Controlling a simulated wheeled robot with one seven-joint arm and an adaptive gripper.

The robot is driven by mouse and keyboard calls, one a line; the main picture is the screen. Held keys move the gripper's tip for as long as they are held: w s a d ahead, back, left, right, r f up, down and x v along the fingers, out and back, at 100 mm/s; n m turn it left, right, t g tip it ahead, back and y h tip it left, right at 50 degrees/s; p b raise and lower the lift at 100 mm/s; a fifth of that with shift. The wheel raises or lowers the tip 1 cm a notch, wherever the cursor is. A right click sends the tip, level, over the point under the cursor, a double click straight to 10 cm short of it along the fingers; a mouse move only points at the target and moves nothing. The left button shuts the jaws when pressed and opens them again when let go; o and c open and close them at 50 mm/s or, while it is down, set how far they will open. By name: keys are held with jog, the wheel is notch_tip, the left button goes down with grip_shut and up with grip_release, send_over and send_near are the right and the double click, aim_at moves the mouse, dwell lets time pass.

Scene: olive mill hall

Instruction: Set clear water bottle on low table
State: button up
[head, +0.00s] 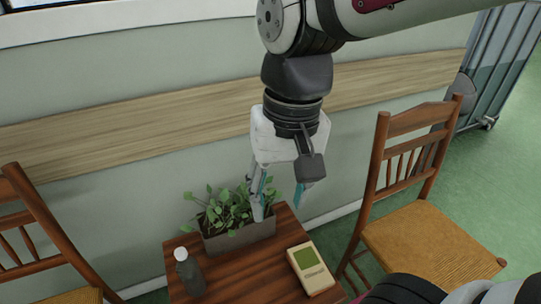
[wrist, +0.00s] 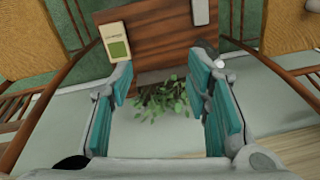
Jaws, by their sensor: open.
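My gripper (head: 278,203) points down above the back of the table, over the planter and to the right of the bottle. Its teal-padded fingers are apart, and the wrist view shows nothing held between them (wrist: 160,85).
A grey planter with leafy green plants (head: 240,238) stands at the table's back, under my gripper. A cream box with a green panel (head: 311,269) lies at the right. A pale flat object (wrist: 200,12) shows in the wrist view. Wooden chairs (head: 425,235) flank the table; a wall stands behind.

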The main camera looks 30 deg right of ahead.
jog(key=s+d+n, duration=0.2)
jog(key=s+d, duration=0.2)
jog(key=s, duration=0.6)
jog(key=shift+s+r+h, duration=0.15)
jog(key=shift+s+h, duration=0.15)
jog(key=shift+h, duration=0.1)
